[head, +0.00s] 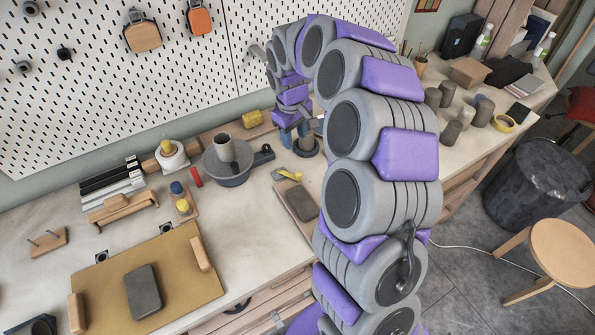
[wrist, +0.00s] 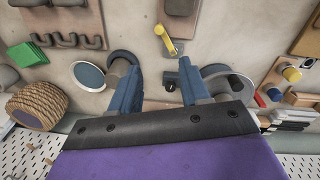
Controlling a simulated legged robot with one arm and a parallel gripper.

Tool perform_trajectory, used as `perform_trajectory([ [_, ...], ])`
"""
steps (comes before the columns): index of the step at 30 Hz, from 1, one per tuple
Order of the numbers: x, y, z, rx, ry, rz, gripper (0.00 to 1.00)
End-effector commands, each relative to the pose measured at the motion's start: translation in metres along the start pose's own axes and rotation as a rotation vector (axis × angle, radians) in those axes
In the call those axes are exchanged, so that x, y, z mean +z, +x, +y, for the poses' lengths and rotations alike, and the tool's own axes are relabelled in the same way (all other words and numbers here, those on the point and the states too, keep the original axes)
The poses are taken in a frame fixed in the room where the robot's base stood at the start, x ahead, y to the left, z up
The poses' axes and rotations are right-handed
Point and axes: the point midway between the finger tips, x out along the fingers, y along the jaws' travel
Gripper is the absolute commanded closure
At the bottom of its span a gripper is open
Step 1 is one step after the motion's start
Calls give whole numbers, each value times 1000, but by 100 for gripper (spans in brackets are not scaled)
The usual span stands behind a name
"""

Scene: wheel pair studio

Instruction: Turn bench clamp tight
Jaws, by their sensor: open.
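A yellow lever on a small metal base (head: 289,175) lies on the bench near its front; it looks like the bench clamp's handle, but I cannot be sure. In the wrist view the yellow lever (wrist: 164,40) shows beyond the gap between my fingers, apart from them. My gripper (wrist: 158,84) is open and empty, with two blue fingers spread wide. In the head view my gripper (head: 299,133) hangs over the back of the bench, partly hidden by my arm. The left finger overlaps a round dark stand in the wrist view; contact cannot be told.
A grey wheel with an upright cylinder (head: 226,160) stands left of my gripper. A dark block on a board (head: 301,202) lies close to the lever. The pegboard wall (head: 100,90) rises behind. Several grey cylinders stand at right. Bare bench (head: 240,215) shows at front.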

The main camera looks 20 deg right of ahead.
Motion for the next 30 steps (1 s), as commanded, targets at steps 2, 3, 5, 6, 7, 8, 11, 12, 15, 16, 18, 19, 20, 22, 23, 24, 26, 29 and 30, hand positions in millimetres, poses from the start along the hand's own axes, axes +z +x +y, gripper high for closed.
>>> perform_trajectory([
  [2, -1, 5, 2, 1, -1, -2, 54],
  [3, -1, 8, 2, 1, -1, -2, 54],
  [5, -1, 14, 1, 0, 0, -4, 54],
  [6, 0, 20, 1, 0, 0, -5, 54],
  [7, 0, 25, 1, 0, 0, -6, 54],
  [8, 0, 30, 1, -1, 0, -7, 54],
  [11, 0, 51, 1, -1, -1, -7, 54],
  [12, 0, 59, 0, -2, -1, -9, 54],
  [15, 0, 78, 0, -2, -2, -8, 54],
  [16, 0, 84, 0, -2, -1, -6, 54],
  [18, 0, 98, 0, -2, 1, -5, 54],
  [19, 0, 104, 1, -2, 1, -6, 54],
  [20, 0, 110, 1, -2, 1, -7, 54],
  [22, 0, 124, 1, -1, 0, -7, 54],
  [23, 0, 129, 1, -1, 0, -6, 54],
  [24, 0, 137, 1, -1, 0, -5, 54],
  [26, 0, 146, 1, 0, 0, -5, 54],
  [29, 0, 159, 1, 0, 1, -5, 54],
  [30, 0, 163, 1, 0, 1, -5, 54],
])
